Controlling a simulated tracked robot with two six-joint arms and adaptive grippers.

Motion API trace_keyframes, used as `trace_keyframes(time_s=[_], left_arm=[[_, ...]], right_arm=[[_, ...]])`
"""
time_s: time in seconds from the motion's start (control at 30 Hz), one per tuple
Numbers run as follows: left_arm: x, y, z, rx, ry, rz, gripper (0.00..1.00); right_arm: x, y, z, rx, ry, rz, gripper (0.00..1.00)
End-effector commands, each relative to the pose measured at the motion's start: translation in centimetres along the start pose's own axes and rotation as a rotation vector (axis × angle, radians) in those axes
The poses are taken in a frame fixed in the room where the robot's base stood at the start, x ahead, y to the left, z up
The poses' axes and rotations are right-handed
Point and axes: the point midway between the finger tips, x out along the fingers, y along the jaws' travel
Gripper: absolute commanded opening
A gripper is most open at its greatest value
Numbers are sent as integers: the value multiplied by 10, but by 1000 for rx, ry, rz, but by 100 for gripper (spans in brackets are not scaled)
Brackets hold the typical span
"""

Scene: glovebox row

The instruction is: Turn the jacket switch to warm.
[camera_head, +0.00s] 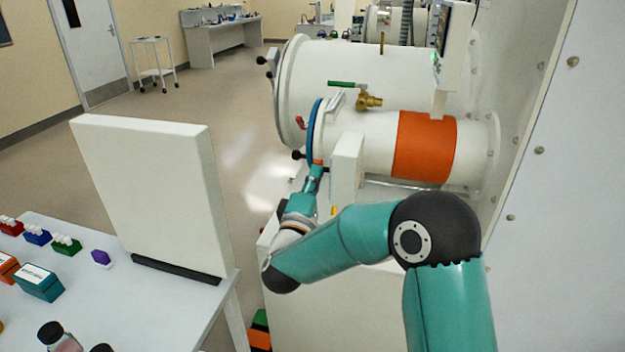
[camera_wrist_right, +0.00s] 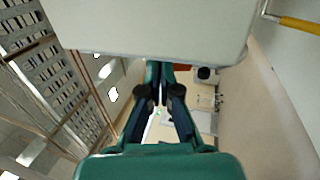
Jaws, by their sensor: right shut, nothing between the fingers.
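My right gripper (camera_head: 317,168) reaches up beside a small white box (camera_head: 347,160) in front of the small white cylinder (camera_head: 365,140). Its fingers are shut and empty; they also show in the right wrist view (camera_wrist_right: 160,78), pointing along a pale box face (camera_wrist_right: 150,25). An orange jacket band (camera_head: 425,146) wraps the small cylinder to the right of the white box. I cannot make out the jacket switch or its setting; the side of the white box turned away from the head camera is hidden. My left gripper is not in view.
The small cylinder has a blue ring (camera_head: 315,132) and a black knob (camera_head: 298,155) close to my gripper. A white panel (camera_head: 150,195) stands on the bench at left. Open floor lies beyond.

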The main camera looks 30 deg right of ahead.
Motion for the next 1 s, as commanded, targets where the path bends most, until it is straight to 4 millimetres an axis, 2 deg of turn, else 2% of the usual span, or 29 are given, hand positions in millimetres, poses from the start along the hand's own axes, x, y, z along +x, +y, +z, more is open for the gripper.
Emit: trace_keyframes(time_s=[0.17, 0.33, 0.67, 0.87, 1.0], left_arm=[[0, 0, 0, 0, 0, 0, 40], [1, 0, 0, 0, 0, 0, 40], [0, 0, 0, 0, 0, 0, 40], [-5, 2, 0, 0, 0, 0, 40], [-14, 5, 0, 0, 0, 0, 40]], right_arm=[[0, 0, 0, 0, -1, 0, 0], [13, 6, 1, 3, -3, 1, 0], [13, 7, 0, 0, 0, -2, 0], [4, 19, -2, 2, 0, 0, 0], [-10, 37, -5, 2, 1, 0, 0]])
